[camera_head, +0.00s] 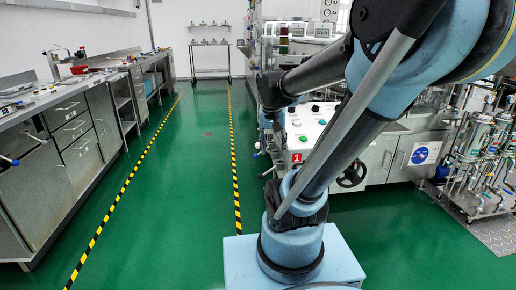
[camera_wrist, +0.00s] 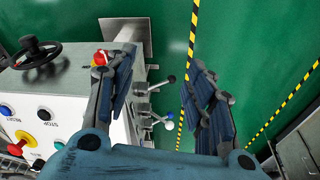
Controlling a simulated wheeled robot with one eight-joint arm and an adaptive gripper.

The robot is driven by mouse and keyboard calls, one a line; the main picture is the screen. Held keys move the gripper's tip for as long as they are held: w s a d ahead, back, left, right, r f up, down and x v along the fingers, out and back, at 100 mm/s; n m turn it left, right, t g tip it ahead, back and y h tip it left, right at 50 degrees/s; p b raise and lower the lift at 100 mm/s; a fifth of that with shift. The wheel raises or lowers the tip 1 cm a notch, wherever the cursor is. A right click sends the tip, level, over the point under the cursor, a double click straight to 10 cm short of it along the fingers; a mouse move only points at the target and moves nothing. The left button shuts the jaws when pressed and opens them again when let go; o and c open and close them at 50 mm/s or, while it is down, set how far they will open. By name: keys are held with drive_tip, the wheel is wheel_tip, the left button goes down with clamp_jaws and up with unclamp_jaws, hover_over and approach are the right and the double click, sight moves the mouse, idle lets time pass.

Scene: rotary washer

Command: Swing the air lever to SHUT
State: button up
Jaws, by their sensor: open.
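In the wrist view my gripper (camera_wrist: 162,98) is open, with its two dark padded fingers spread apart and nothing between the pads. Beyond the fingers, short metal levers stick out from the side of the white machine. One lever with a dark knob (camera_wrist: 171,79) shows in the gap between the fingers. Another lever with a white knob (camera_wrist: 168,125) lies lower in the gap. I cannot read a label that tells which is the air lever or where SHUT is.
A red knob (camera_wrist: 100,58) is close by the left finger. The green aisle (camera_head: 185,150) between the striped lines is clear.

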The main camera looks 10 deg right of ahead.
drive_tip(key=w+a+r+m+h, duration=0.1)
drive_tip(key=w+m, duration=0.1)
drive_tip(key=w, duration=0.6)
drive_tip(key=w+r+m, duration=0.2)
drive_tip(key=w, duration=0.6)
drive_tip(key=m+h, duration=0.2)
drive_tip(key=m, duration=0.2)
approach(258, 145)
drive_tip(key=x, duration=0.3)
drive_tip(key=w+x, duration=0.1)
drive_tip(key=x, duration=0.7)
drive_tip(key=shift+w+f, duration=0.1)
drive_tip(key=shift+w, duration=0.15)
clamp_jaws()
drive_tip(key=shift+d, duration=0.1)
